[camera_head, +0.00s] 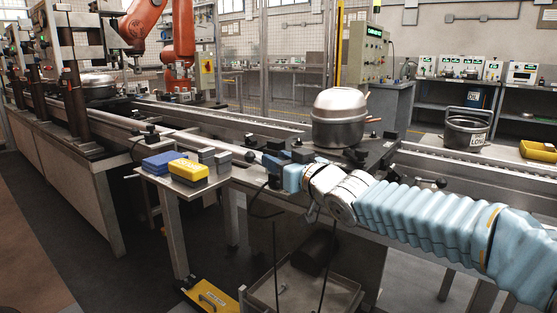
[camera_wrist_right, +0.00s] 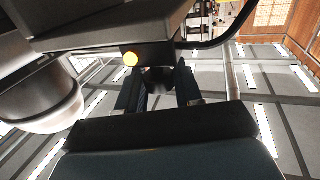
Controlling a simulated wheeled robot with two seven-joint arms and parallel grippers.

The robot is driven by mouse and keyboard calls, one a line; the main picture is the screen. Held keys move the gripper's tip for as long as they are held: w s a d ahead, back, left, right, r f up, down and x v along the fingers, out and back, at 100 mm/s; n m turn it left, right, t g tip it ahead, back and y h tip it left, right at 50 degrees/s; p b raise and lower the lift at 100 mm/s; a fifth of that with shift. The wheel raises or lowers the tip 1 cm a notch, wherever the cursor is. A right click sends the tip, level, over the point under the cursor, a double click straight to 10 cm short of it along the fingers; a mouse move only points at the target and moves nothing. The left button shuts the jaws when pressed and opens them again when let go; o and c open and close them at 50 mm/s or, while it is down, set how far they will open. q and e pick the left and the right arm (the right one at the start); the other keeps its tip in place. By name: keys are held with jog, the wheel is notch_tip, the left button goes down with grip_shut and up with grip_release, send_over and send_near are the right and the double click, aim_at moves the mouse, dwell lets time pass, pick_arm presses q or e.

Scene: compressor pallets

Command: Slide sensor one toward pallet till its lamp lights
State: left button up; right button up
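My right gripper (camera_head: 274,166) is at the near edge of the conveyor, beside the pallet (camera_head: 377,155) that carries a silver compressor (camera_head: 340,118). In the right wrist view its two fingers (camera_wrist_right: 158,88) stand apart, with a dark round part (camera_wrist_right: 158,78) between them. I cannot tell whether they press on it. A dark block (camera_wrist_right: 95,52) with a yellow round spot (camera_wrist_right: 130,58) is just beyond the fingertips. I cannot tell whether the spot is a lit lamp, or which part is sensor one. My left gripper is not in view.
A small side table (camera_head: 180,189) holds blue, yellow and grey boxes (camera_head: 188,169) left of my gripper. Another pallet with a compressor (camera_head: 97,86) stands farther left on the line. A black bucket (camera_head: 465,132) and a yellow bin (camera_head: 538,151) are at the right.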

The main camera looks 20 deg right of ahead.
jog(key=o, duration=0.3)
jog(key=p+v, duration=0.3)
jog(key=v, duration=1.1)
jog(key=shift+w, duration=0.1)
